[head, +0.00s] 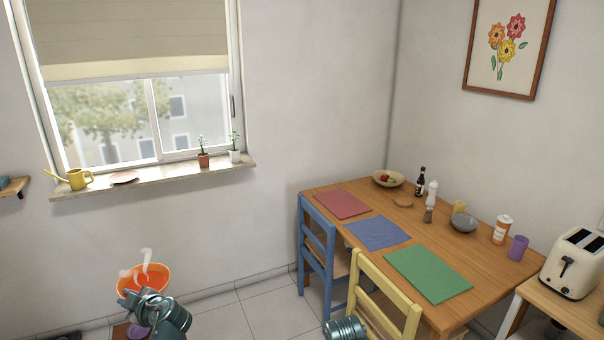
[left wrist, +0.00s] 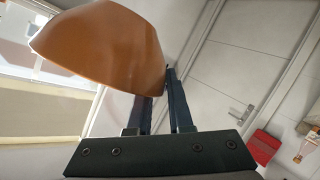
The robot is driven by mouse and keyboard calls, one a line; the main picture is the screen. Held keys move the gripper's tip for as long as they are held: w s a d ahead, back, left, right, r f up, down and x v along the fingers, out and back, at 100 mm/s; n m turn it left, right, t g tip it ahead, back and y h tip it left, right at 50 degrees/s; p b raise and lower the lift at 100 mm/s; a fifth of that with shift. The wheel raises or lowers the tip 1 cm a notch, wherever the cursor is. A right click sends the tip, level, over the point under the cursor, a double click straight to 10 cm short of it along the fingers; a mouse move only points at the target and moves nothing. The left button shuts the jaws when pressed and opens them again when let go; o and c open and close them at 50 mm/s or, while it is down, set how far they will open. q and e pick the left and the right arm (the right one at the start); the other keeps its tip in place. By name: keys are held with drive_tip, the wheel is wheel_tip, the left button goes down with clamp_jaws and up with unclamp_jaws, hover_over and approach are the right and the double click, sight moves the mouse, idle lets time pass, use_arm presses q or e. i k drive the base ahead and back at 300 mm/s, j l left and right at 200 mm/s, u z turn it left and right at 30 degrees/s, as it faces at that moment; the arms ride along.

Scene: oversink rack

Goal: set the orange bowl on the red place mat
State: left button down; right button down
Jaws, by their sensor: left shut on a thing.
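The orange bowl (head: 157,275) hangs in the air at the lower left of the head view, with orange-red contents and pale wisps of steam above it. My left gripper (head: 149,297) is shut on the bowl's near side. In the left wrist view the bowl (left wrist: 100,45) fills the upper left, its wall at the fingers (left wrist: 160,85). The red place mat (head: 341,204) lies bare at the far left end of the wooden table, well right of the bowl. My right gripper is not visible; only a teal part of my arm shows at the bottom edge.
A blue chair (head: 318,245) and a yellow chair (head: 382,305) stand along the table's near side. Blue (head: 378,233) and green (head: 428,274) mats lie bare. A fruit bowl (head: 388,179), bottles and a grey bowl (head: 464,223) line the back. Floor between bowl and chairs is clear.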

sight(341, 201)
drive_tip(key=i+j+z, duration=0.5)
drive_tip(key=j, duration=0.15)
drive_tip(key=i+j+z, duration=0.45)
drive_tip(key=j, duration=0.35)
drive_tip(key=i+j+z, duration=0.2)
drive_tip(key=j+z, duration=0.3)
drive_tip(key=j, duration=0.4)
drive_tip(key=i+j+z, duration=0.1)
drive_tip(key=j+z, duration=0.4)
drive_tip(key=j, duration=0.5)
drive_tip(key=k+j+z, duration=0.15)
drive_tip(key=j+z, duration=0.3)
drive_tip(key=j, duration=0.5)
